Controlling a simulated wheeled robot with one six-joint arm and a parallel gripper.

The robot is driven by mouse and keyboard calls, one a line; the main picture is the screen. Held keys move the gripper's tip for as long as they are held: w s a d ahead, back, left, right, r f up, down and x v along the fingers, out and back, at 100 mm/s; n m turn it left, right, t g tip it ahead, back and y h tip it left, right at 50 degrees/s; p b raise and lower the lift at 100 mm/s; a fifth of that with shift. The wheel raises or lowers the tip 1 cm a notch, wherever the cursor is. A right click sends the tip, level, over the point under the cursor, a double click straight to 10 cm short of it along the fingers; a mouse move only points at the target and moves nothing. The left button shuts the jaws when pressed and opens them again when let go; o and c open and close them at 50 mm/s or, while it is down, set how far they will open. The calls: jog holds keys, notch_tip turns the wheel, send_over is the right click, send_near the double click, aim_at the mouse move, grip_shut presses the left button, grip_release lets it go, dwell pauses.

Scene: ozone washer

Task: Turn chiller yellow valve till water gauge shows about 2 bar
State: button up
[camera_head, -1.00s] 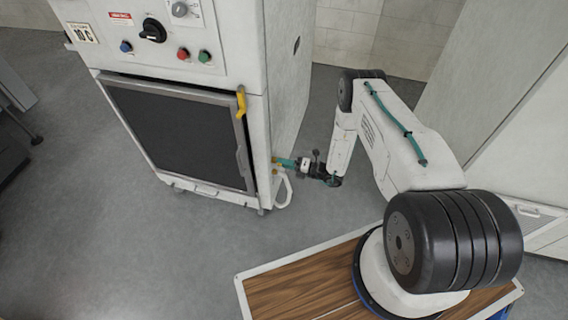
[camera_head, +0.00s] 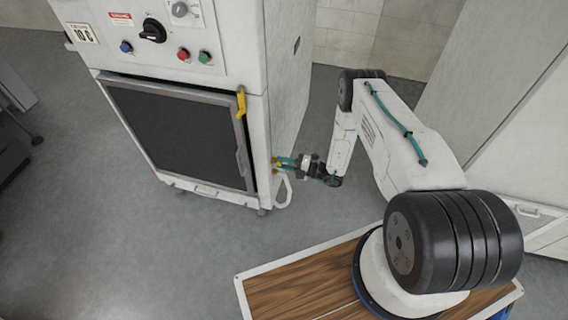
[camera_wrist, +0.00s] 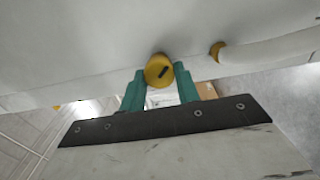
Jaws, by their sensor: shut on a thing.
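In the wrist view, the round yellow valve (camera_wrist: 159,71) has a dark slanted mark on its face and sits on the chiller's white side panel. My gripper (camera_wrist: 162,80) has its teal fingers on either side of the valve, shut on it. In the head view, my gripper (camera_head: 282,162) is at the lower right side of the white chiller (camera_head: 285,110), and the valve is too small there to tell clearly. I cannot make out a water gauge in either view.
A white hose (camera_wrist: 270,48) with a yellow fitting (camera_wrist: 217,51) is right of the valve in the wrist view. A wood-topped surface (camera_head: 290,293) lies below my arm. Grey floor is open in front.

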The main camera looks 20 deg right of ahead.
jog(key=shift+w, duration=0.1)
jog(key=o, duration=1)
jog(key=shift+c, duration=0.2)
jog(key=v, duration=0.8)
